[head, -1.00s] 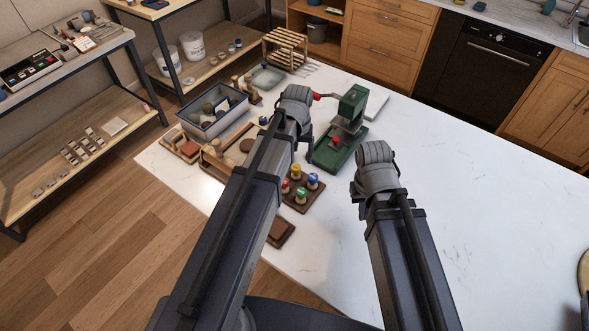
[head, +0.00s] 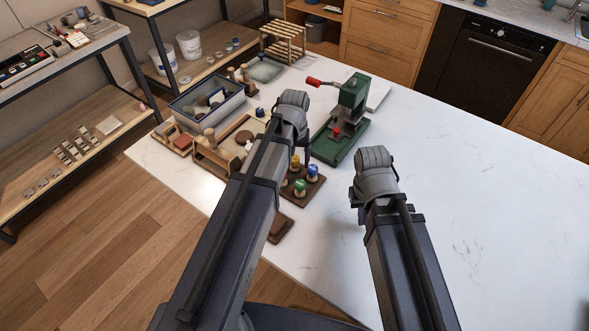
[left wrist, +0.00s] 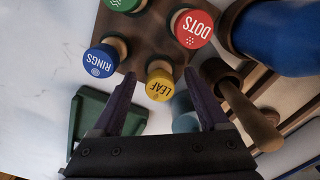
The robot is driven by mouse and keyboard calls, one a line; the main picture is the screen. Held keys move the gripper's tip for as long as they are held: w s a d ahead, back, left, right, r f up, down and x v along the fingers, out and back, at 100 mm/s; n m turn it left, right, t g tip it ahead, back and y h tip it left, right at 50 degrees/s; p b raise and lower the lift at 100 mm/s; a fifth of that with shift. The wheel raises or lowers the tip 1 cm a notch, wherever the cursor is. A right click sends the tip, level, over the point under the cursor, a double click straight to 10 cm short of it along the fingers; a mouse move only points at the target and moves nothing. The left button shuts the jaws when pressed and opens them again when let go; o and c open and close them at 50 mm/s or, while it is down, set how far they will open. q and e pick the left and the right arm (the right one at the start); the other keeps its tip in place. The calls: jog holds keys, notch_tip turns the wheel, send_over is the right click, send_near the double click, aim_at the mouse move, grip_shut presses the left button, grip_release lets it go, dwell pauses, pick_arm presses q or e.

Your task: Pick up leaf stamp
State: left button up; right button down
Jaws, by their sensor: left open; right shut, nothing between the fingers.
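The leaf stamp has a yellow top marked LEAF (left wrist: 160,88) on a wooden handle. It stands in a dark wooden holder (left wrist: 150,35) with a red DOTS stamp (left wrist: 193,28), a blue RINGS stamp (left wrist: 101,60) and a green stamp (left wrist: 124,3). In the head view the yellow top (head: 295,160) shows just beside my left gripper (head: 306,152). My left gripper (left wrist: 160,76) is open and empty, its fingers to either side of the leaf stamp in the left wrist view. My right gripper (head: 356,202) is mostly hidden by its wrist, over bare table.
A green press (head: 345,118) with a red handle stands behind the stamps. A grey bin (head: 205,105) and a wooden tool tray (head: 205,160) are to the left. In the left wrist view a wooden handle (left wrist: 250,118) is close to one finger. The table's right side is clear.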

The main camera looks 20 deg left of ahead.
pick_arm(q)
jog(key=shift+f, duration=0.55)
jog(key=shift+r, duration=0.1)
grip_shut()
